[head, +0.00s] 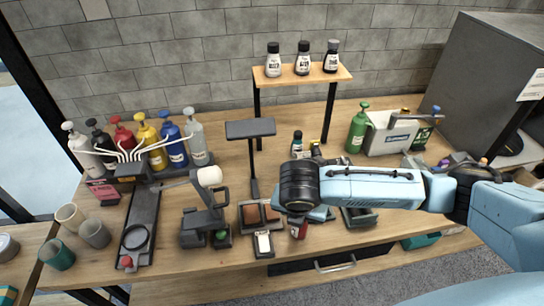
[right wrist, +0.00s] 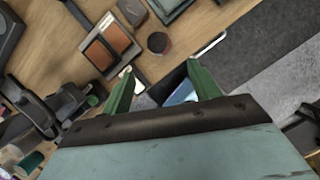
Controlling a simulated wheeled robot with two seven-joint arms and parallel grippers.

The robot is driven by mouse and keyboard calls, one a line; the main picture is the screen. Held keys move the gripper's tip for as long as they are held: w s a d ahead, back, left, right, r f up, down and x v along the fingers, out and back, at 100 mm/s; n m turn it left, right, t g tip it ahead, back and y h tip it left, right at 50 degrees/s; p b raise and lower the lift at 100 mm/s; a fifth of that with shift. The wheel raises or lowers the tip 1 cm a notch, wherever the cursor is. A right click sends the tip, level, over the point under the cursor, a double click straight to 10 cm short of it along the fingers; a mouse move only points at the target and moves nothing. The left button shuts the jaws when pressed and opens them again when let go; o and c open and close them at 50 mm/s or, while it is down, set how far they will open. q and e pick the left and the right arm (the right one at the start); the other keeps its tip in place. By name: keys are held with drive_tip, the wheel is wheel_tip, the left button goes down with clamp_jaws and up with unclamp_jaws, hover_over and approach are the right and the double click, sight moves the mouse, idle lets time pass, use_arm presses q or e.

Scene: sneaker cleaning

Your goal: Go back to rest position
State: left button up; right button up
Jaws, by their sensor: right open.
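My right arm comes in from the right in the head view and reaches across the workbench (head: 340,245), hiding part of the bench middle. In the right wrist view my right gripper (right wrist: 160,72) has its two green fingers spread apart, with nothing visibly held between them. A blue and white surface shows beyond the fingers, too little to identify. The brown pads (right wrist: 109,44) lie beyond the fingertips; they also show in the head view (head: 250,214), left of my right gripper. My left gripper is in neither view.
A rack of coloured pump bottles (head: 147,136) stands at the left, near several cups (head: 70,215). A green bottle (head: 357,128) and a grey box (head: 391,137) stand at the back right. A drawer handle (head: 335,266) is at the front.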

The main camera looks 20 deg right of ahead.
drive_tip(key=s+a+m+y, duration=0.5)
drive_tip(key=s+a+m, duration=0.2)
drive_tip(key=a+m, duration=0.35)
drive_tip(key=s+d+f+m+h, duration=0.2)
drive_tip(key=s+d+m, duration=0.75)
drive_tip(key=m, duration=0.55)
wheel_tip(320, 180, down, 28)
drive_tip(key=b, duration=0.5)
drive_tip(key=s+d+f+g+b, duration=0.1)
drive_tip(key=s+f+b, duration=0.1)
drive_tip(key=s+f, duration=0.6)
drive_tip(key=s+d+f+g+b, duration=0.1)
drive_tip(key=s+d+f+b, duration=0.1)
drive_tip(key=s+f, duration=0.7)
wheel_tip(320, 180, down, 5)
drive_tip(key=shift+d+r+b, duration=0.1)
drive_tip(key=shift+d+b, duration=0.2)
drive_tip(key=shift+b, duration=0.2)
